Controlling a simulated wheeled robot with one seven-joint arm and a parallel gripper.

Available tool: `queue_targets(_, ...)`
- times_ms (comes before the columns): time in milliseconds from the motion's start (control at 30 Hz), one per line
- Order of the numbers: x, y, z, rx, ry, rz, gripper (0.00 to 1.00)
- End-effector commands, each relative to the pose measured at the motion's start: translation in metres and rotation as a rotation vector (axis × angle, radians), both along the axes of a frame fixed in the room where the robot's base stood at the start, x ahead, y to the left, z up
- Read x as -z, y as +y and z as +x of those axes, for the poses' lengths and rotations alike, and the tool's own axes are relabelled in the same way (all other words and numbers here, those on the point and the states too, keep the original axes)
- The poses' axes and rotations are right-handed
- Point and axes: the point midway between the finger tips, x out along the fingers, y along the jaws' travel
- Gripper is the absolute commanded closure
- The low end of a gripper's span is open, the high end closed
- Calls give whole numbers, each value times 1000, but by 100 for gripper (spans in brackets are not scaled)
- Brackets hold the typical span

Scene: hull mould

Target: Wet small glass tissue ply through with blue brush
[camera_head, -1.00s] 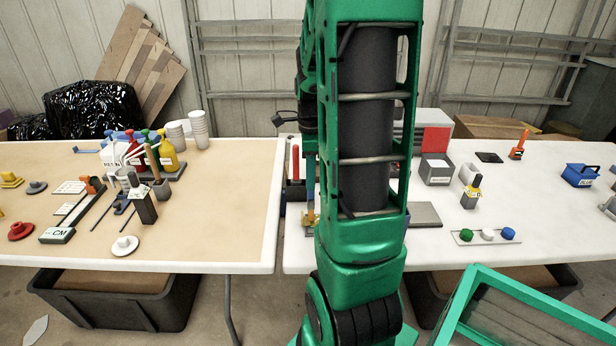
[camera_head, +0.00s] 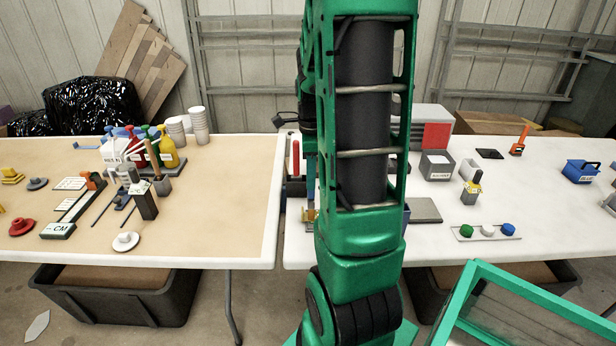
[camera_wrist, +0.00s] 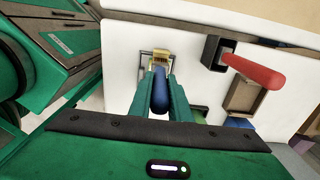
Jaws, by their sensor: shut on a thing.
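The blue brush (camera_wrist: 160,92) stands out between my gripper's green fingers (camera_wrist: 161,98) in the wrist view, and the fingers are shut on its handle. A yellowish part (camera_wrist: 161,57) shows at its far end, beside a small grey-rimmed piece on the white table. I cannot tell whether the brush touches anything there. I cannot make out the small glass tissue ply.
A red handle (camera_wrist: 256,71) sticks out of a dark holder (camera_wrist: 211,52) to the right of my gripper. A brown tray (camera_wrist: 245,96) lies beside it. In the head view, a rack of coloured caps (camera_head: 487,232) and a blue basket (camera_head: 580,172) stand on the white table (camera_head: 545,215).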

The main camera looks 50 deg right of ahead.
Motion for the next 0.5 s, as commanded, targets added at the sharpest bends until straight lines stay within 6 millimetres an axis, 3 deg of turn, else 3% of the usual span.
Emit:
queue_targets(267,0,-2,-3,2,0,0,100)
queue_targets(500,0,-15,-18,3,1,0,100)
